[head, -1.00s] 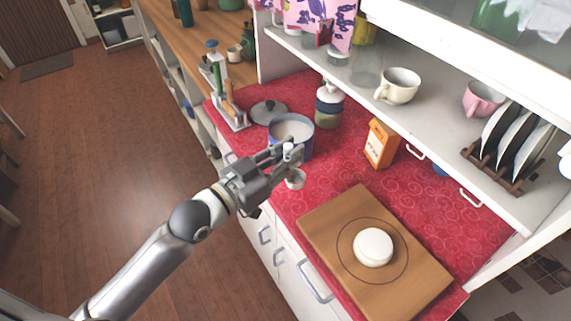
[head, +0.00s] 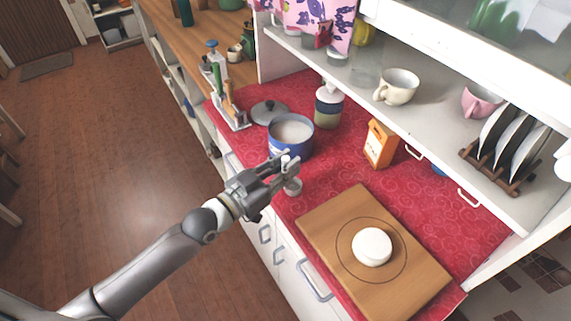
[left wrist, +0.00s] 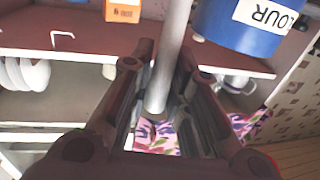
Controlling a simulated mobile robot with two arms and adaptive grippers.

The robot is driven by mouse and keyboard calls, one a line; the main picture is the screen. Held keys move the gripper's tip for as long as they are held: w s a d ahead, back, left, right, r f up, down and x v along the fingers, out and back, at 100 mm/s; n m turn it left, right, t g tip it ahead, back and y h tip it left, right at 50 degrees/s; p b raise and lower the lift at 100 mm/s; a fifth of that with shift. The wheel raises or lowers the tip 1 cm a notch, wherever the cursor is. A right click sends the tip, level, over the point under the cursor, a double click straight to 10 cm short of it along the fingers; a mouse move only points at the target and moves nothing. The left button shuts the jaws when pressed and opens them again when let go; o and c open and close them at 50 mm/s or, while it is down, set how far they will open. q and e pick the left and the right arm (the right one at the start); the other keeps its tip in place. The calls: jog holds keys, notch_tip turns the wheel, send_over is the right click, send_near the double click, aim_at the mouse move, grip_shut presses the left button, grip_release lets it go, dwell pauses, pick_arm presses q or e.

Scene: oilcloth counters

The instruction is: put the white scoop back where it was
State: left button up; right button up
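The white scoop (head: 293,187) is in my left gripper (head: 287,163), its small cup hanging below the fingers near the counter's front edge. I cannot tell whether the cup touches the counter. In the left wrist view its pale handle (left wrist: 170,60) stands between the two fingers (left wrist: 168,92), which are shut on it. The blue flour canister (head: 291,150), uncovered with white contents, stands just behind the gripper on the red counter. The canister also shows in the left wrist view (left wrist: 240,30), labelled "FLOUR". My right gripper is not in view.
A grey lid (head: 268,110) lies behind the canister. A white-topped jar (head: 328,108) and an orange box (head: 379,146) stand along the back. A wooden board (head: 330,222) with a white round thing (head: 371,247) lies at right. Red cloth between box and board is clear.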

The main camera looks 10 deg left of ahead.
pick_arm(q)
jog(key=o, duration=0.4)
jog(key=shift+r, duration=0.2)
jog(key=shift+s+a+f, duration=0.15)
jog(key=shift+s, duration=0.05)
jog(key=shift+b+v, duration=1.25)
jog(key=shift+v, duration=4.5)
